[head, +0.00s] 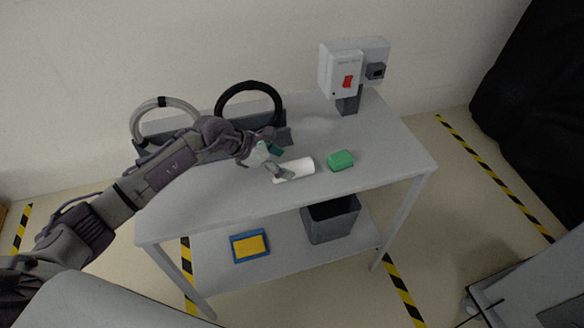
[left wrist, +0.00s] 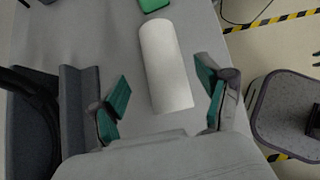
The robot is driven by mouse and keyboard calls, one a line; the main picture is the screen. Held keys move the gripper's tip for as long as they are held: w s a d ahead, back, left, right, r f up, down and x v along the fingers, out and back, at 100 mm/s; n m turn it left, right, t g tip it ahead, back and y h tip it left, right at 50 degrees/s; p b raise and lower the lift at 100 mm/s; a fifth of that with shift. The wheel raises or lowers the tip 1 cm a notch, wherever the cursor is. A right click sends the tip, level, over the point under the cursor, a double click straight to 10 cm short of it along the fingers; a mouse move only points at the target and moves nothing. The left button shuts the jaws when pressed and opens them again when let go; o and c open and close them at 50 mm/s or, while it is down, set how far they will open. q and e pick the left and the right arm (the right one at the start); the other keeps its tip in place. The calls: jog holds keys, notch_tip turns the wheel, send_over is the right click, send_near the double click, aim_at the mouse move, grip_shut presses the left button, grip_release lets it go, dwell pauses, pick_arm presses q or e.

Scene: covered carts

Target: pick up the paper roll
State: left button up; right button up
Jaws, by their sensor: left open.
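The white paper roll (head: 296,169) lies on its side on the grey table top (head: 375,150). My left gripper (head: 276,161) is at the roll's left end, its arm reaching in from the left. In the left wrist view, the roll (left wrist: 165,65) lies lengthwise ahead, its near end close to the gap between the fingers. My left gripper (left wrist: 162,100) is open, one teal-padded finger on each side, apart from the roll. My right gripper is not in view.
A green block (head: 341,160) lies just right of the roll. Behind are a rack with hoops (head: 250,104) and a box with a red switch (head: 341,75). The lower shelf holds a dark bin (head: 330,222) and a blue-yellow tray (head: 236,259).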

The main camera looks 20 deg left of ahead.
aim_at(286, 166)
pick_arm(q)
jog(key=x, duration=0.4)
jog(key=shift+s+d+f+p, duration=0.1)
jog(key=shift+s+f+p, duration=0.05)
jog(key=shift+p, duration=0.25)
jog(key=c, duration=1.4)
jog(key=shift+o, duration=0.2)
